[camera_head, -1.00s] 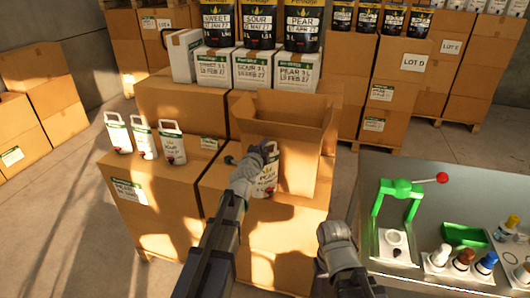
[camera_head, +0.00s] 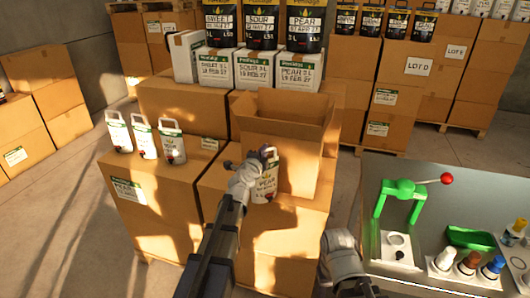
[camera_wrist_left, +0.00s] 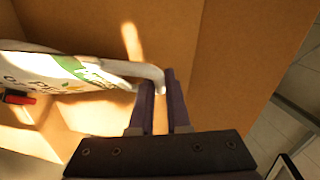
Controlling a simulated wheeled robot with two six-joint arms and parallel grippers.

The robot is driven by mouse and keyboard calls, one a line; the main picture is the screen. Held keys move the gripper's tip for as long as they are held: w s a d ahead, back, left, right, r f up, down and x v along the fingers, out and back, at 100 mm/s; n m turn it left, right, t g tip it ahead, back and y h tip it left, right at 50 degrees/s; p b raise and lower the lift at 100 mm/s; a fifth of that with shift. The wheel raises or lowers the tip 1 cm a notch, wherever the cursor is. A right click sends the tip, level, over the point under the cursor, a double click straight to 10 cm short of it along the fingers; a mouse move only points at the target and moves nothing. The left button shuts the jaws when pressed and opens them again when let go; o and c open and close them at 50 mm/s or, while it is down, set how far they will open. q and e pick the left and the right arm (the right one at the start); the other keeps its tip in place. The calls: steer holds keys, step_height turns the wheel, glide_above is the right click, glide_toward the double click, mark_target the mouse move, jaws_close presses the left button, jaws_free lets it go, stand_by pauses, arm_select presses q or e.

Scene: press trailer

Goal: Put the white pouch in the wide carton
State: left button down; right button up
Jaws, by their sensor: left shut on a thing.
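My left gripper (camera_head: 258,164) is shut on the top handle of a white pouch (camera_head: 265,187) with a green band, dark print and a red tap. The pouch hangs upright in front of the open wide carton (camera_head: 298,172), outside it and below its rim. In the left wrist view the pouch (camera_wrist_left: 62,75) lies left of the fingers (camera_wrist_left: 160,98), which pinch its handle beside brown cardboard. I cannot tell whether the pouch touches the carton. My right gripper (camera_head: 340,245) is at the lower middle, empty-looking, its jaws unclear.
Several similar white pouches (camera_head: 143,137) stand on the left boxes. White cartons (camera_head: 253,70) with black pouches stand behind the wide carton. At the right, a metal table (camera_head: 460,190) holds a green press (camera_head: 404,190), a green tray and several bottles.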

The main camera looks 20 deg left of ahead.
arm_select(q)
steer(key=shift+f, duration=0.15)
steer(key=c, duration=0.9)
jaws_free()
steer(key=shift+r, duration=0.35)
steer(key=s, duration=0.4)
steer(key=s+r+p, duration=0.1)
steer(key=s, duration=0.7)
steer(key=shift+a+r+p, duration=0.15)
steer(key=shift+p, duration=0.2)
